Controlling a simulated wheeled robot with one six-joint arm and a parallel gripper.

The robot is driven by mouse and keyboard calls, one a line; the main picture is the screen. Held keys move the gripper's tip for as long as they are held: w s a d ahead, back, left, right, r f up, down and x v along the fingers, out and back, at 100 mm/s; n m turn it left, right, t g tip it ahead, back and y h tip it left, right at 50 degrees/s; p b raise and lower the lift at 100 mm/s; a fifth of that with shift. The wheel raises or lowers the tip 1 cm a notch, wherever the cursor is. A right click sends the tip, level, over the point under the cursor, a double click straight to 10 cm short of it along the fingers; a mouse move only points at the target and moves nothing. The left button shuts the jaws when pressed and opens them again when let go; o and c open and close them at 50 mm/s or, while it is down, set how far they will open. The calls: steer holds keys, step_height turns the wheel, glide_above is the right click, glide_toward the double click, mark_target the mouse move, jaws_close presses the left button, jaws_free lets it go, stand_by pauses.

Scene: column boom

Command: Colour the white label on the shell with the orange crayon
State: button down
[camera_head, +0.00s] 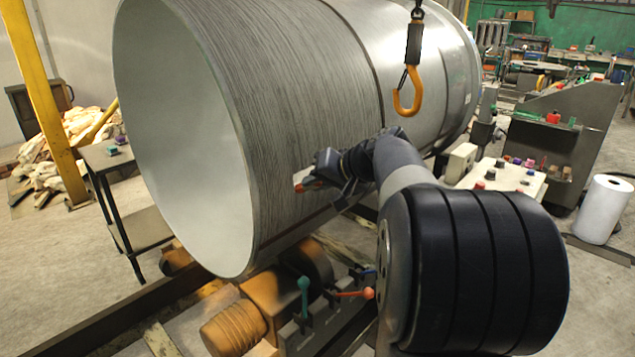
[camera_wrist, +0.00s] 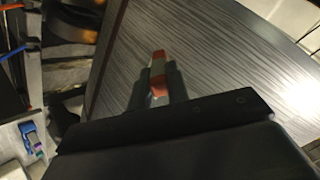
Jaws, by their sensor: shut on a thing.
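The shell (camera_head: 300,90) is a large grey metal cylinder with fine ribbed lines, lying on its side with its open end to the left. My gripper (camera_head: 318,178) is at the lower right side of the shell, shut on the orange crayon (camera_head: 309,186). In the wrist view the crayon (camera_wrist: 159,56) sticks out between the fingers of my gripper (camera_wrist: 159,84) towards the ribbed shell (camera_wrist: 220,60). A small white patch, seemingly the white label (camera_head: 301,175), shows just beside the fingertips, partly hidden. I cannot tell whether the crayon touches it.
An orange hook (camera_head: 407,95) hangs in front of the shell. Rollers and coloured levers (camera_head: 303,290) are below. A control panel (camera_head: 500,178) with knobs and a white roll (camera_head: 604,210) stand to the right. A dark side table (camera_head: 105,155) stands left.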

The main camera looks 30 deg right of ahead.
steer(key=shift+w+a, duration=0.25)
steer(key=shift+w, duration=0.4)
steer(key=shift+d, duration=0.1)
steer(key=w+d+p, duration=0.1)
steer(key=w+d, duration=0.2)
steer(key=d, duration=0.5)
stand_by(0.8)
